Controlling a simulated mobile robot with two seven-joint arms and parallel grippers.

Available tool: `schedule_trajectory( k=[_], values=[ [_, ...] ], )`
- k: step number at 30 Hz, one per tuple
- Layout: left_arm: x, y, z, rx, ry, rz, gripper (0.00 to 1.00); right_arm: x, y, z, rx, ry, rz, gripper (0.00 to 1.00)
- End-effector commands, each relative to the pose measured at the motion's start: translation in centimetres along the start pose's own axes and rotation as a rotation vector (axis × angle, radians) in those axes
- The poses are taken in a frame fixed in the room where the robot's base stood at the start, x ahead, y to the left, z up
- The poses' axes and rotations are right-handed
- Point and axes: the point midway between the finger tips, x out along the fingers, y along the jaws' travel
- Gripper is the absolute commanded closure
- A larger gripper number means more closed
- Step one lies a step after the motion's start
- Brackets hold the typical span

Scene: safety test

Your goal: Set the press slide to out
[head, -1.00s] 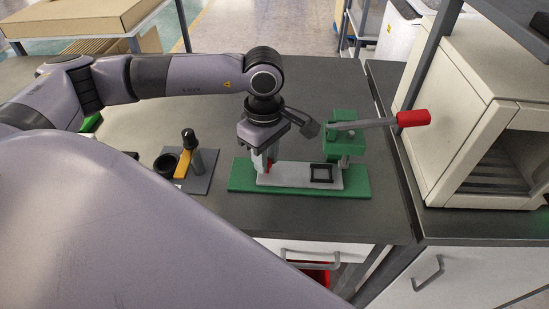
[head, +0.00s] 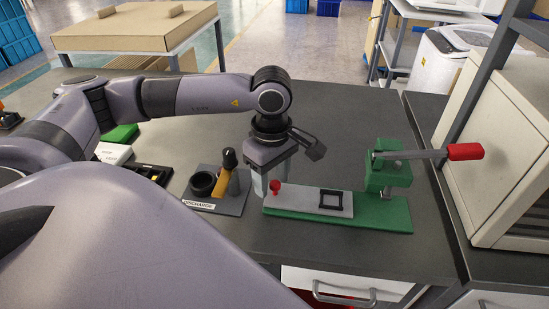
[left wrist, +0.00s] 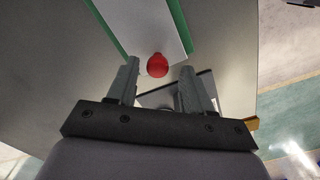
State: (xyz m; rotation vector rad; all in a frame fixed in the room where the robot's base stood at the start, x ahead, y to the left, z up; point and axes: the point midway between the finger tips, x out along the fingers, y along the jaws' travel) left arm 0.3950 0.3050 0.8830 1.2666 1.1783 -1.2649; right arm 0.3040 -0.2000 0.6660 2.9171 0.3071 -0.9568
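The press has a green base (head: 385,218), with a light grey slide (head: 312,199) lying along it. A red knob (head: 275,186) stands at the slide's left end and a black square frame (head: 334,200) sits farther right on it. The slide's left end is about level with the base's left end, clear of the press head (head: 388,172) at the right. My left gripper (head: 262,184) points down just left of the knob. In the left wrist view its fingers (left wrist: 160,72) are apart, with the red knob (left wrist: 157,64) showing between the tips. My right gripper is not in view.
A lever with a red grip (head: 466,151) sticks out right from the press head. A dark stand labelled DISCHARGE (head: 199,204) holds a black cup and a yellow-and-black tool, left of the press. A cream cabinet (head: 505,150) stands right. Bare tabletop lies behind the press.

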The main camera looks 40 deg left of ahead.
Motion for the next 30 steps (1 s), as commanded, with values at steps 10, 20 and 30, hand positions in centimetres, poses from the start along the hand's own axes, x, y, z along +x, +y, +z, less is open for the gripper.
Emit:
schedule_trajectory(
  k=[10,20,30],
  values=[
    [-0.6,0.1,0.2,0.002,-0.004,0.005,0.50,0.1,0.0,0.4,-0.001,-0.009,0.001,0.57],
    [-5.7,0.1,0.1,0.001,-0.003,0.005,0.50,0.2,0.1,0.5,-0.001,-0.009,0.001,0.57],
    [-7.2,0.0,0.1,0.000,-0.002,0.001,0.50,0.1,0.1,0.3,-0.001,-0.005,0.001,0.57]
  ],
)
